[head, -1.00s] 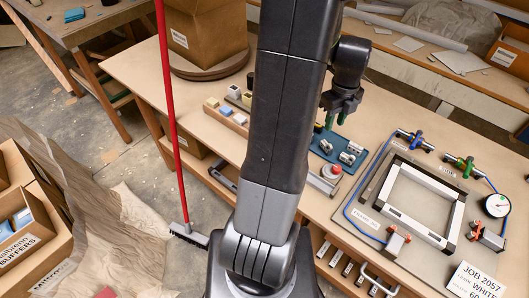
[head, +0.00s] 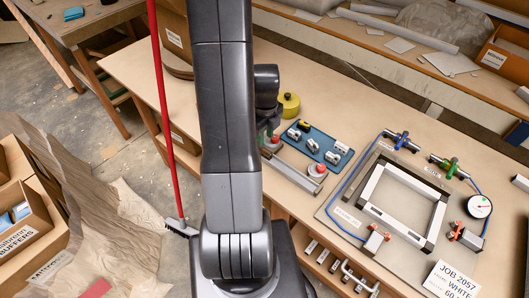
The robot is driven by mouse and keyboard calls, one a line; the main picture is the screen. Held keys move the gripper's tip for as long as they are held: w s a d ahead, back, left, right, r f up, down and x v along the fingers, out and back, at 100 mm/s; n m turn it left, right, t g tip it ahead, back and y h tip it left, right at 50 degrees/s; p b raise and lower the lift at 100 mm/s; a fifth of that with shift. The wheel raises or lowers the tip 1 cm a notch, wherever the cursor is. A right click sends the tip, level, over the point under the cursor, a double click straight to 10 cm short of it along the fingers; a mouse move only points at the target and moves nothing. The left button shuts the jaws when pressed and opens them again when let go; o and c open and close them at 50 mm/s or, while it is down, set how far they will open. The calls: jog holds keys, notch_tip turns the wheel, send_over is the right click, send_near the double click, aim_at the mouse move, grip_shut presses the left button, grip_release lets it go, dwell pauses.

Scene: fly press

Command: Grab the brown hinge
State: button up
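No brown hinge can be made out in the head view. A blue tray (head: 324,140) right of my arm holds several small hinge-like parts, among them a pale one (head: 332,158) and a dark one with a yellow mark (head: 303,125). They are too small to tell their exact colours. My gripper (head: 267,132) is beside my arm, left of the tray, over or near the left end of a grey bar fixture (head: 292,174). My arm mostly hides its fingers, so I cannot tell whether it is open or holds anything. My arm also covers the bench left of it.
A yellow round container (head: 289,104) stands behind the tray. Red buttons (head: 318,169) sit at the fixture's ends. A white-and-black frame with clamps (head: 403,205) lies on a board to the right. A red-handled broom (head: 163,110) stands left. Bare bench (head: 350,100) lies behind the tray.

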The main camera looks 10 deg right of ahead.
aim_at(266, 150)
jog(key=shift+s+d+f+p, duration=0.1)
jog(key=shift+f+p, duration=0.15)
jog(key=shift+f, duration=1.35)
jog(key=shift+s+f+p, duration=0.1)
jog(key=shift+f+p, duration=0.15)
jog(key=shift+f, duration=1.3)
grip_shut()
jog(key=shift+r, duration=0.15)
